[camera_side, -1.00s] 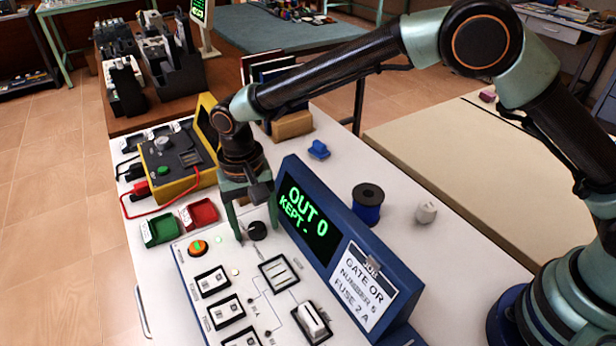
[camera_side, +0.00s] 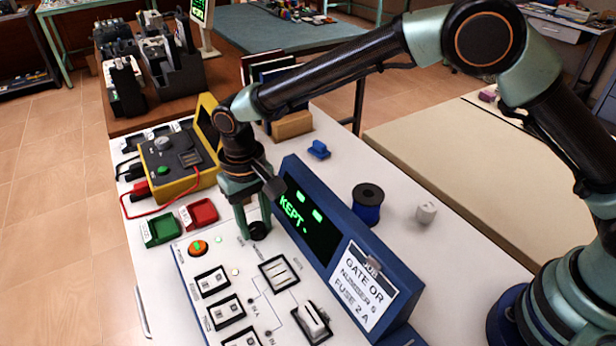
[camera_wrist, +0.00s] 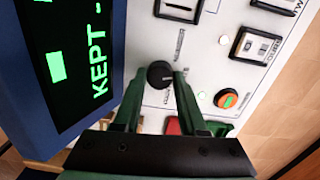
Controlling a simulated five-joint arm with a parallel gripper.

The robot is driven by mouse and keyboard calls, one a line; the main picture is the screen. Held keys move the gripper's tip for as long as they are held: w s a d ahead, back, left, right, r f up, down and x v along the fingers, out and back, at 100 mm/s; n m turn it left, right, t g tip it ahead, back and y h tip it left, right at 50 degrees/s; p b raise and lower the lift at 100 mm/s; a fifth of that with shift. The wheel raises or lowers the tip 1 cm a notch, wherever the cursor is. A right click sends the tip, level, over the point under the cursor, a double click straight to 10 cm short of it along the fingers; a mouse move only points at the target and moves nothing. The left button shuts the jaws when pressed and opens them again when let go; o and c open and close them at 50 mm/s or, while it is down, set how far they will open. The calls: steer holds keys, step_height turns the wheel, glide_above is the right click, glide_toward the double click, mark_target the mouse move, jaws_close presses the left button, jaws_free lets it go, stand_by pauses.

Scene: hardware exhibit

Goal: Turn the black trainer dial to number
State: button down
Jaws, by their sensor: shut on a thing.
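The black trainer dial (camera_side: 258,232) stands at the back of the white trainer panel (camera_side: 213,256). My gripper (camera_side: 256,226) reaches down from above, with its green fingers on both sides of the dial. In the wrist view the dial (camera_wrist: 159,74) sits between the fingertips (camera_wrist: 160,78), and my gripper is shut on it. The dial's pointer cannot be read. The trainer screen (camera_side: 306,218) shows two green bars above "KEPT -".
An orange button (camera_side: 197,247), fuse-like blocks and a white rocker (camera_side: 314,320) are on the panel. Green (camera_side: 160,230) and red (camera_side: 199,213) trays and a yellow meter (camera_side: 178,165) lie behind. A blue spool (camera_side: 367,204) stands right of the screen.

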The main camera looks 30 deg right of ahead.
mark_target(254, 228)
steer(key=n, duration=0.5)
steer(key=shift+a, duration=0.2)
stand_by(0.3)
steer(key=shift+c, duration=2.3)
jaws_free()
steer(key=shift+d, duration=0.1)
step_height(254, 228, up, 12)
steer(key=shift+r, duration=0.1)
